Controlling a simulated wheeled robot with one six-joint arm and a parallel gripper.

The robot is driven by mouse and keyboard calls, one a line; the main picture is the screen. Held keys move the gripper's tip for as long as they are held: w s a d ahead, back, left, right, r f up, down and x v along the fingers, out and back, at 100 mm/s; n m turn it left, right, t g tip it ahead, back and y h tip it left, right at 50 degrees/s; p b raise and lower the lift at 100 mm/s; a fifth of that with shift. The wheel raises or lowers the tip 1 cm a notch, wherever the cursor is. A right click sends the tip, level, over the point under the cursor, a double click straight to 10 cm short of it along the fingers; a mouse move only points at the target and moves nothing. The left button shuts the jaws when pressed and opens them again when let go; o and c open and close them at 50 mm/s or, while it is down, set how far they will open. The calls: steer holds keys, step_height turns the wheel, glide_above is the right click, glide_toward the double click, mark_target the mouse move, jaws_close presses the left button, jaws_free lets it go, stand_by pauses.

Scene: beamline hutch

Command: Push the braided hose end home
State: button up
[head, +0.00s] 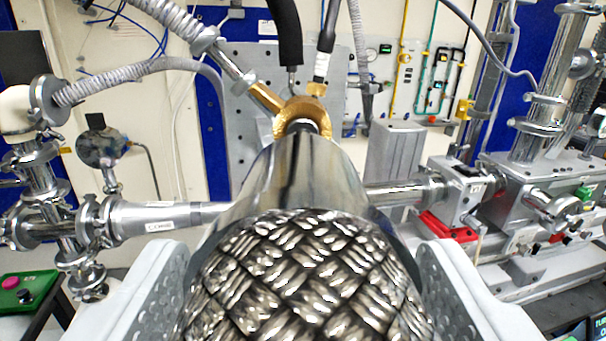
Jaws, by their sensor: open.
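The braided hose (305,275) fills the lower middle of the head view, its silver weave close to the camera. Its smooth metal end (300,175) tapers away from me towards a brass fitting (302,108). The narrow tip overlaps the fitting's opening in the picture. I cannot tell whether the tip is inside it or how deep. My gripper (303,258) is open, with one pale, perforated-pad finger on each side of the braid. Gaps show between the upper finger parts and the hose; lower down, contact is hard to judge.
Steel pipework (75,215) stands on the left, with a grey conical pipe reaching towards the middle. A metal stage (555,190) with a red clamp (447,227) is on the right. Corrugated and black hoses hang above the brass fitting. A wall panel (250,75) lies behind.

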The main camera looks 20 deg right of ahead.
steer(key=shift+x, duration=2)
